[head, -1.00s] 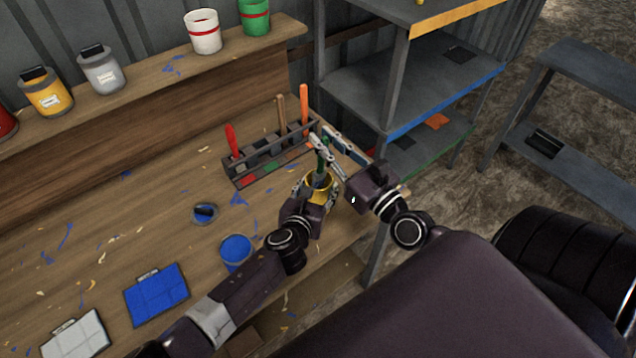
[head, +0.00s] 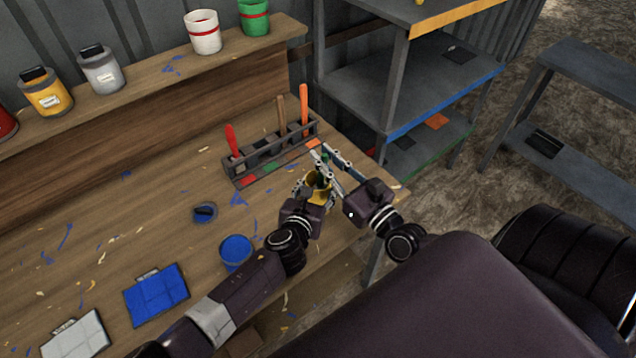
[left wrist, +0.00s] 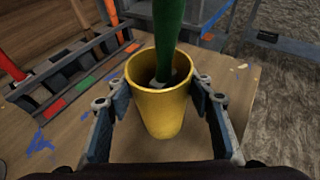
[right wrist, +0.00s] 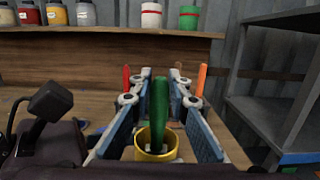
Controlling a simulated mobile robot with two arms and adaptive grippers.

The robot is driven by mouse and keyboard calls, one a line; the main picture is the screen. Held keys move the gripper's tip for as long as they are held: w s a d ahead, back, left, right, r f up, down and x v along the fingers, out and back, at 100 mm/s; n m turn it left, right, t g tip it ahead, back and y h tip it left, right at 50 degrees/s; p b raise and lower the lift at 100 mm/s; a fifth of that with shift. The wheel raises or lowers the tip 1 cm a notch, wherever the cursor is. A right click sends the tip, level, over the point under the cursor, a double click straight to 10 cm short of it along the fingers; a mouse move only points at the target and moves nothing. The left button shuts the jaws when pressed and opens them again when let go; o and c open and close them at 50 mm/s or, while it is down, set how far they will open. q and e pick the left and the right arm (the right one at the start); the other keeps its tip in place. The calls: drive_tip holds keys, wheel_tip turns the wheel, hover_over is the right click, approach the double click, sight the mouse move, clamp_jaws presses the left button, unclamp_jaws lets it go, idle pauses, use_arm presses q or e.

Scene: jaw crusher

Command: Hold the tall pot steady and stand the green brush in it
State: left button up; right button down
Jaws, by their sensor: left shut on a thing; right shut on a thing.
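The tall yellow pot (left wrist: 162,105) stands on the wooden bench near its right end. My left gripper (head: 316,187) is shut around the pot, with one finger on each side in the left wrist view. The green brush (left wrist: 168,35) is upright in the pot's mouth, its lower end inside the rim; whether it touches the bottom is hidden. My right gripper (right wrist: 160,95) is shut on the green handle (right wrist: 159,105), above the pot. In the head view the pot and brush are partly hidden by my grippers.
A brush rack (head: 270,155) with red, brown and orange-handled brushes stands just behind the pot. A blue pot (head: 236,251), a dark lid (head: 204,212) and a blue panel (head: 156,294) lie to the left. A metal shelf (head: 410,85) rises at the right beyond the bench edge.

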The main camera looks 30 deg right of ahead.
drive_tip(key=c, duration=1.8)
unclamp_jaws()
drive_tip(key=shift+o, duration=0.2)
drive_tip(key=s+f, duration=0.1)
drive_tip(key=s, duration=1.1)
drive_tip(key=shift+d+f, duration=0.15)
drive_tip(key=shift+d, duration=0.3)
use_arm(q)
drive_tip(key=o, duration=1.3)
use_arm(e)
drive_tip(key=shift+w, duration=0.1)
